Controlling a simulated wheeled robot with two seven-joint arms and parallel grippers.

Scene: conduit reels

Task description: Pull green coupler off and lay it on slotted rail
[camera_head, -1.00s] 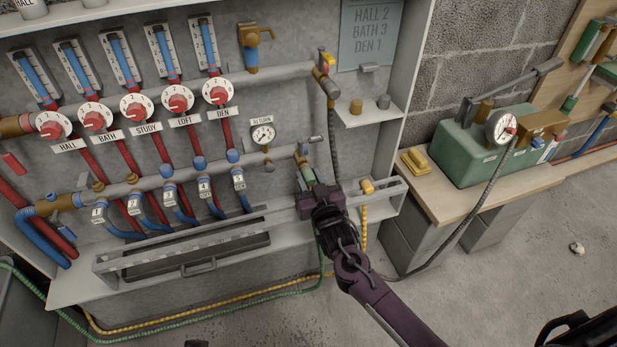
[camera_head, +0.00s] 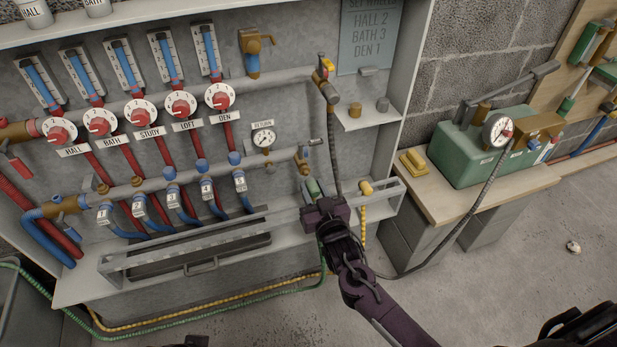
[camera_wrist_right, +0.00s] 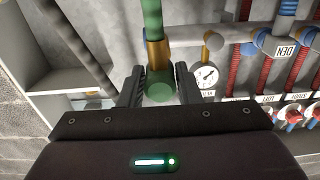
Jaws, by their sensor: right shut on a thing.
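The green coupler (camera_head: 313,187) is below the brass valve (camera_head: 303,160) at the right end of the return pipe. My right gripper (camera_head: 322,207) is shut on it. In the right wrist view the green coupler (camera_wrist_right: 160,88) shows between the two fingers, with a brass part and more green behind it. I cannot tell whether the coupler is apart from the valve. The slotted rail (camera_head: 225,237) runs along the cabinet's front ledge, and my right gripper is at its right part, hiding some of it. My left gripper is not in view.
Dials, red pipes and blue hoses crowd the panel at the left. The return gauge (camera_head: 263,138) is left of the valve. A grey hose (camera_head: 334,150) hangs close above my right gripper. A brass fitting (camera_head: 365,188) stands right of it. A green pump box (camera_head: 485,145) sits on the bench.

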